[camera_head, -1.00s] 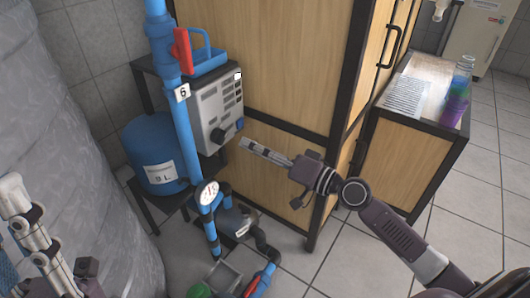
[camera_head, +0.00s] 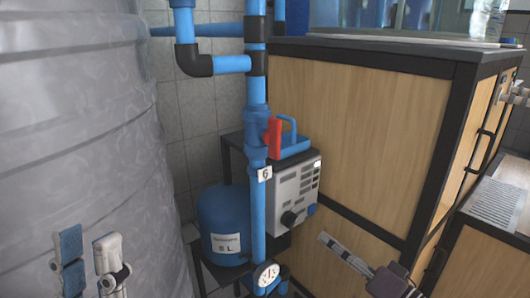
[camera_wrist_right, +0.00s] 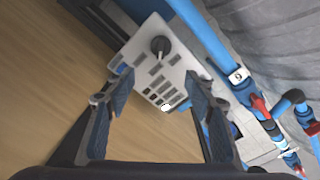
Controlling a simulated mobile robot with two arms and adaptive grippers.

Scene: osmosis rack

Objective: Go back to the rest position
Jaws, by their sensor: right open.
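My right gripper (camera_head: 325,240) is low in the head view, just right of a grey control box (camera_head: 299,185) with a dark knob (camera_head: 290,218). In the right wrist view its two fingers (camera_wrist_right: 158,82) are spread and empty. The control box (camera_wrist_right: 165,70) and its knob (camera_wrist_right: 160,46) show beyond them. My left gripper (camera_head: 90,240) is at the bottom left, in front of the grey tank. Its two fingers stand apart, with nothing between them. The rest of the left arm is out of view.
A large grey wrapped tank (camera_head: 75,130) fills the left. A wooden cabinet (camera_head: 360,130) stands at the right, close to my right gripper.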

